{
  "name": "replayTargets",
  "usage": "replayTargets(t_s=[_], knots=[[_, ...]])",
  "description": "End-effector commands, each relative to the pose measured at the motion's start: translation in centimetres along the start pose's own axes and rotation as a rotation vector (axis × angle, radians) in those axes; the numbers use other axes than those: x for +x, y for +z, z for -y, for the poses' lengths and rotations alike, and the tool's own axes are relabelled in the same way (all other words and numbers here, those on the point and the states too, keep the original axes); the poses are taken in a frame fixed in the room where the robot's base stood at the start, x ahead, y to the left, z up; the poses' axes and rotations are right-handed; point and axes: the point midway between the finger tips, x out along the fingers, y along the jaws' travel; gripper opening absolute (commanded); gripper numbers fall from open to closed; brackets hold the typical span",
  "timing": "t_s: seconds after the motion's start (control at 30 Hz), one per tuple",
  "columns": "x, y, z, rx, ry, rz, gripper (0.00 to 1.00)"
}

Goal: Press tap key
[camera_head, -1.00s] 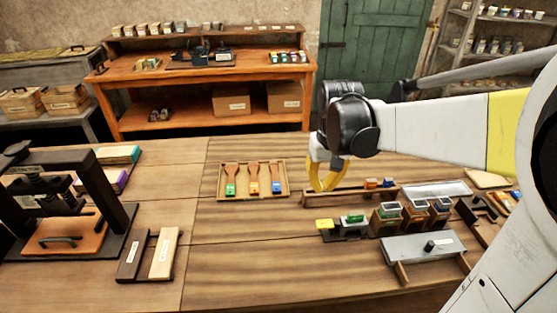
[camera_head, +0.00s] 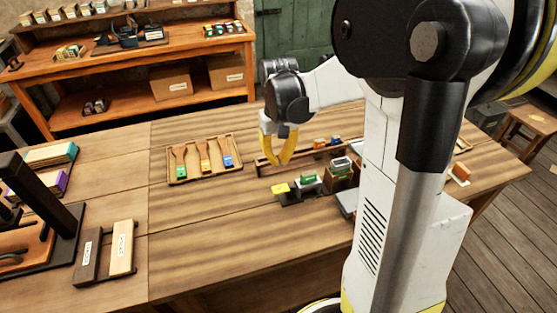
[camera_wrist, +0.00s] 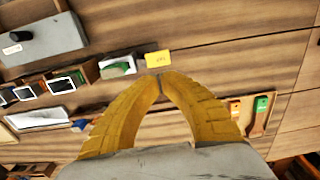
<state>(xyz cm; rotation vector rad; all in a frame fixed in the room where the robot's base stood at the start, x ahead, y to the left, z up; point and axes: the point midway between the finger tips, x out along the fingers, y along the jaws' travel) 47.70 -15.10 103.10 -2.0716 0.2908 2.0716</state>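The tap key is a small yellow block (camera_head: 281,188) at the left end of a row of small coloured pieces on the table. In the wrist view the yellow key (camera_wrist: 158,58) bears a small printed label that looks like "TAP". My gripper (camera_head: 278,164) has yellow fingers pointing down, just behind the key in the head view. In the wrist view its fingertips (camera_wrist: 160,77) meet, with nothing seen between them, and appear just below the key. The gripper looks apart from the key; its exact height is unclear.
A green-topped piece (camera_head: 308,180) sits right beside the key, with dark-topped blocks (camera_head: 341,164) further right. A tray (camera_head: 172,180) of three coloured-ended brushes lies to the left. The table's left middle is clear. My arm hides part of the right side.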

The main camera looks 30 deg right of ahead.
Motion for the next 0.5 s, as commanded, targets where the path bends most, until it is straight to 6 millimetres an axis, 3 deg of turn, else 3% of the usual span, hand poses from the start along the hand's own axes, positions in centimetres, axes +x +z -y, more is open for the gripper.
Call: replayTargets(t_s=[0.03, 0.2, 0.5], knots=[[1.6, 0.0, 0.0, 0.0, 0.0, 0.0, 0.0], [5.3, 0.0, 0.0, 0.0, 0.0, 0.0, 0.0], [9.6, 0.0, 0.0, 0.0, 0.0, 0.0, 0.0]])
